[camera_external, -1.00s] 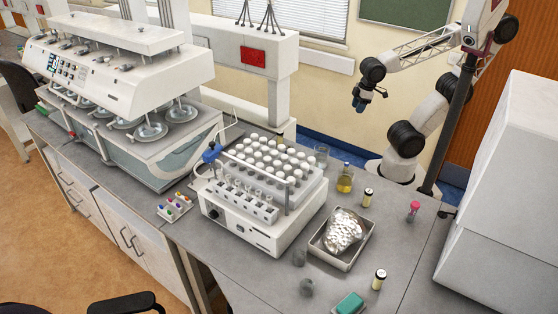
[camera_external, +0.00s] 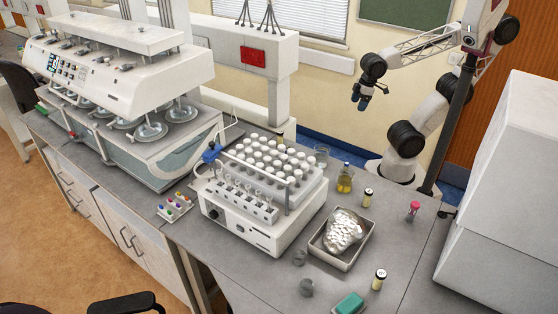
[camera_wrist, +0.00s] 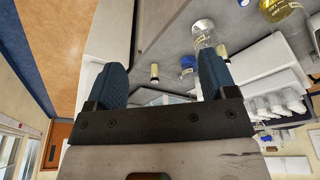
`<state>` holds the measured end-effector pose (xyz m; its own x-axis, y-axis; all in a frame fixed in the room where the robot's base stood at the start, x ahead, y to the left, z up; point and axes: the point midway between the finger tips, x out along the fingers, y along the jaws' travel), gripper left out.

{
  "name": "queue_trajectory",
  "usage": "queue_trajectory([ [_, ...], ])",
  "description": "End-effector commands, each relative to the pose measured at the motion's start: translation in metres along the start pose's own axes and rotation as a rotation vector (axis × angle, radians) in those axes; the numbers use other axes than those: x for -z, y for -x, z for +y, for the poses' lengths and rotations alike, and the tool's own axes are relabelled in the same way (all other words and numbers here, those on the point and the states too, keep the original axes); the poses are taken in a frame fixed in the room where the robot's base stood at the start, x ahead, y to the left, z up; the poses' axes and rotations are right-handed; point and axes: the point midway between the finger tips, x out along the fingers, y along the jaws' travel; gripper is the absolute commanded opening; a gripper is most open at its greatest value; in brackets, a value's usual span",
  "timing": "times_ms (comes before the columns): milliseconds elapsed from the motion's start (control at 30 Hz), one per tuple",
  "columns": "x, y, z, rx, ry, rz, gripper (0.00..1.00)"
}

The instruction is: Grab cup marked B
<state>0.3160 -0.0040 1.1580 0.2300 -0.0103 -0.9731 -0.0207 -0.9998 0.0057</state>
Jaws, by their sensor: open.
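Two small clear cups stand on the front of the bench, one (camera_external: 299,257) left of the metal tray and one (camera_external: 306,287) nearer the front edge. I cannot read a letter B on either. Two small pale vials with dark bands stand on the bench, one (camera_external: 367,198) behind the tray and one (camera_external: 379,280) in front of it; the front one has an unreadable dark mark on its cap. My gripper (camera_external: 361,101) is in the air beyond the bench's back edge, away from them all. In the wrist view its blue fingers (camera_wrist: 163,80) are apart and empty.
The metal tray (camera_external: 322,255) holds a crumpled foil item. A yellow flask (camera_external: 345,184) and a beaker (camera_external: 321,153) stand behind it. A white rack machine (camera_external: 250,233) is to the left, a large white box (camera_external: 500,190) to the right. A green block (camera_external: 349,304) lies in front.

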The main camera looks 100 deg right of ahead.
Motion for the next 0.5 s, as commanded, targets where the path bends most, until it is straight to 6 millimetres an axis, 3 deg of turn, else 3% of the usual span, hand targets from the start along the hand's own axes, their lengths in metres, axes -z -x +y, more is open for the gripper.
queue_trajectory([
  [167, 0.008, 0.033, 0.0, 0.0, 0.0, 0.003, 0.78],
  [500, 0.05, 0.034, -0.009, -0.074, 0.21, -0.001, 0.78],
])
